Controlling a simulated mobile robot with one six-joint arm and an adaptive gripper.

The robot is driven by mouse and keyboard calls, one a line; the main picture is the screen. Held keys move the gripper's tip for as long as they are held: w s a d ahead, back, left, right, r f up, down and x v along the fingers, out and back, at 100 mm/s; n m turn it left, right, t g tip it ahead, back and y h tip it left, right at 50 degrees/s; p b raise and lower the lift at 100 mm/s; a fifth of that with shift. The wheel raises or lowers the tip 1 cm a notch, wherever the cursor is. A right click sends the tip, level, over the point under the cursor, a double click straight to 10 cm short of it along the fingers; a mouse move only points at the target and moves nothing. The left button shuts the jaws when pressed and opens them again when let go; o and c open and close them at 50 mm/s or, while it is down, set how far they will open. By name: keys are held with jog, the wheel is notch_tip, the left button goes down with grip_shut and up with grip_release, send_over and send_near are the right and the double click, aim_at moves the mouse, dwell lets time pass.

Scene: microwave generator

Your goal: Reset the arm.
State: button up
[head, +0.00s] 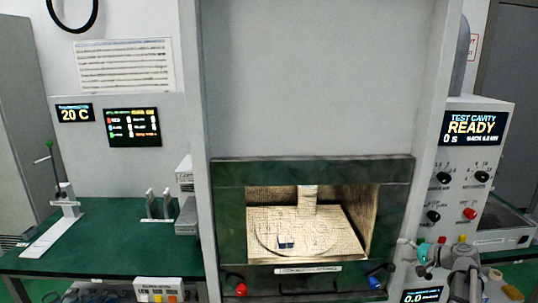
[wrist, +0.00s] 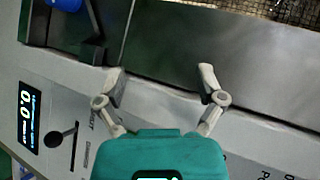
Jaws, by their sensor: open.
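My gripper (wrist: 161,80) is open and empty in the wrist view. Its two fingers stand apart in front of the grey front panel and the dark green lower edge of the cavity. My arm (head: 460,268) shows at the lower right in the head view, beside the control panel; the fingers are hard to make out there.
The microwave cavity (head: 258,212) is open and lit, with a small blue block (head: 286,242) on its round plate. A red knob (head: 241,289) and a blue knob (head: 374,281) sit below. The control panel (head: 488,160) reads READY. A green bench (head: 110,235) stands left.

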jog(key=s+a+f+n+g+h, duration=0.2)
jog(key=s+a, duration=0.3)
jog(key=a, duration=0.5)
jog(key=s+a+f+n+g+h, duration=0.3)
jog(key=s+a+f+n+g, duration=0.1)
jog(key=a, duration=0.6)
jog(key=s+a+f+n+g+h, duration=0.3)
jog(key=s+a, duration=0.4)
jog(key=a, duration=0.3)
notch_tip(320, 180, down, 2)
jog(key=shift+f+g, duration=0.2)
jog(key=shift+g, duration=0.5)
jog(key=shift+w, duration=0.1)
